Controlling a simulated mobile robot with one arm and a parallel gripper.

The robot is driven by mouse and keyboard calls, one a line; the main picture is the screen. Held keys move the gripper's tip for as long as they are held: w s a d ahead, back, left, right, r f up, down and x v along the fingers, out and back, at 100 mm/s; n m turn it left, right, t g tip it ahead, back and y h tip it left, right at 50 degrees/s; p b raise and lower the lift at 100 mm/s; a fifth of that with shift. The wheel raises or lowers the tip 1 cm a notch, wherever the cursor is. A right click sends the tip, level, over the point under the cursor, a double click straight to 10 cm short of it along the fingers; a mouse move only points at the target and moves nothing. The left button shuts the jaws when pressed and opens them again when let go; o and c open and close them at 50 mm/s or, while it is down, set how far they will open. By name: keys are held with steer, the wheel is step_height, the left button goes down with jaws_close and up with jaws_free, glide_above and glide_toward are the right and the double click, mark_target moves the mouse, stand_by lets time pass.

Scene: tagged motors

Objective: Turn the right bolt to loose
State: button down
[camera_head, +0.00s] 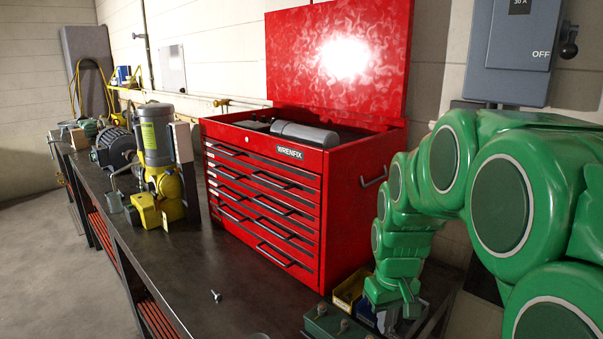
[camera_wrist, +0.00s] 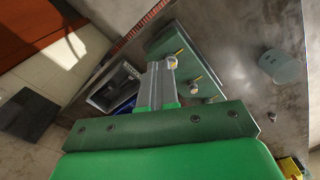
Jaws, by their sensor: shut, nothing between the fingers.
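A dark green block (camera_head: 328,325) sits on the bench at the bottom of the head view, cut off by the frame edge, with small bolts on top. In the wrist view the block (camera_wrist: 205,68) carries a bolt (camera_wrist: 173,62) near my fingertips and another bolt (camera_wrist: 195,90) farther right, with yellow marks beside them. Which is the right bolt, and how it is turned, I cannot tell. My gripper (camera_wrist: 158,68) is shut and empty, its grey fingers over the block's edge. In the head view my gripper (camera_head: 402,318) hangs right of the block, its tips partly hidden.
A red tool chest (camera_head: 265,185) with a raised lid stands behind the block. A yellow bin (camera_head: 350,290) lies between chest and gripper. A loose bolt (camera_head: 216,296) lies on the bench (camera_head: 185,265). A yellow and grey motor (camera_head: 158,150) stands at left. The front bench middle is mostly clear.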

steer(key=shift+a+f, duration=0.4)
steer(key=shift+f, duration=0.6)
steer(key=shift+a+f, duration=0.45)
steer(key=shift+f, duration=0.6)
steer(key=shift+a+f, duration=0.4)
steer(key=shift+f, duration=0.6)
steer(key=shift+w+d, duration=0.2)
steer(key=shift+d, duration=0.3)
steer(key=shift+w+d, duration=0.2)
steer(key=shift+d, duration=0.3)
steer(key=shift+s+d, duration=0.1)
steer(key=shift+s+d, duration=0.15)
steer(key=shift+s, duration=0.05)
step_height(320, 180, up, 6)
stand_by(0.5)
